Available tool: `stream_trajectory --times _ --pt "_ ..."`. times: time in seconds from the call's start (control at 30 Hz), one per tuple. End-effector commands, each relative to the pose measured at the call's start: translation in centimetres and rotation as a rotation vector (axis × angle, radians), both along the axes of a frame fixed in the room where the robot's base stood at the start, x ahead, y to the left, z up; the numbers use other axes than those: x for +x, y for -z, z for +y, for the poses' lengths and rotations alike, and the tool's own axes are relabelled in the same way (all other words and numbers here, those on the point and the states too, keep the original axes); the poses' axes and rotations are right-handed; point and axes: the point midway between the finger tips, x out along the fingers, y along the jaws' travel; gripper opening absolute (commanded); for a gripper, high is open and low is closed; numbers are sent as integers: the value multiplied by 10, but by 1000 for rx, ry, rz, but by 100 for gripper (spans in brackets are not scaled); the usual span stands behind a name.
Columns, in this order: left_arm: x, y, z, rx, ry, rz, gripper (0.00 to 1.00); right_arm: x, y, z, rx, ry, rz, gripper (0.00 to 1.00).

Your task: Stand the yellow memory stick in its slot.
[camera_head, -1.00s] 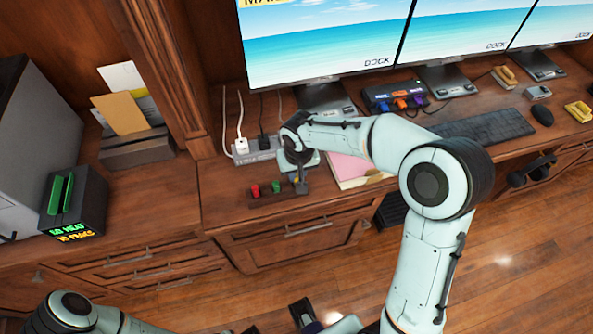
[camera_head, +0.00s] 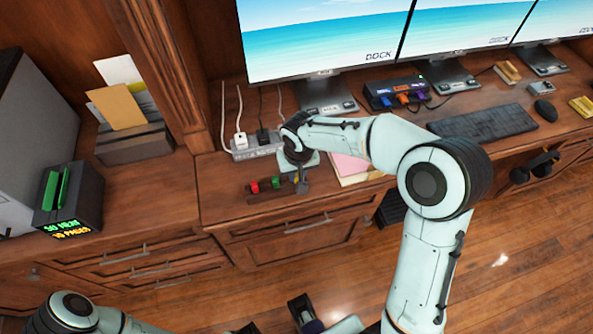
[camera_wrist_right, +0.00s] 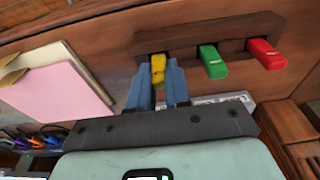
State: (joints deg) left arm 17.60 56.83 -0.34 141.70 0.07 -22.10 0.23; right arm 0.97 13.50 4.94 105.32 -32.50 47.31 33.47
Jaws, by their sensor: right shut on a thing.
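The yellow memory stick (camera_wrist_right: 158,68) is between the fingers of my right gripper (camera_wrist_right: 160,85), which is shut on it. It is at the left end of the dark wooden rack (camera_wrist_right: 188,40) in the right wrist view. How deep it sits in its slot is hidden. A green stick (camera_wrist_right: 213,62) and a red stick (camera_wrist_right: 266,54) stand in the rack beside it. In the head view my right gripper (camera_head: 301,184) is at the right end of the rack (camera_head: 262,196), beside the green stick (camera_head: 277,183) and red stick (camera_head: 254,187).
A power strip (camera_head: 256,150) with plugs and cords lies behind the rack. A pink pad (camera_head: 347,168) lies right of my gripper. Monitors and a keyboard (camera_head: 484,125) stand further right. Bare desk (camera_head: 222,190) is free left of the rack.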

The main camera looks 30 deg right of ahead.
Motion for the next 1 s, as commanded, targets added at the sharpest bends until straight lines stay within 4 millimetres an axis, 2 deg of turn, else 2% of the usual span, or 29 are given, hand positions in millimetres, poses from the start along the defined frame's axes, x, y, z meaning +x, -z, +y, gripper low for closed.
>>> stream_trajectory --times 0.03,0.1,0.13,0.43,0.53,0.67,1.0 --pt "0 1 0 0 0 0 43 0 1 0 0 0 0 21" --pt "0 0 0 0 0 0 43 0 0 0 0 0 0 44" --pt "0 0 0 0 0 0 43 0 0 0 0 0 0 48" --pt "1 0 0 0 -1 -3 43 0 0 0 0 0 0 48" --pt "1 -1 0 0 0 -3 43 0 -8 0 0 1 -3 48" --pt "1 -4 0 0 1 -1 43 -3 -30 1 1 2 -6 48" --pt "3 -13 0 0 0 -4 43 -14 -105 4 1 0 -5 48"
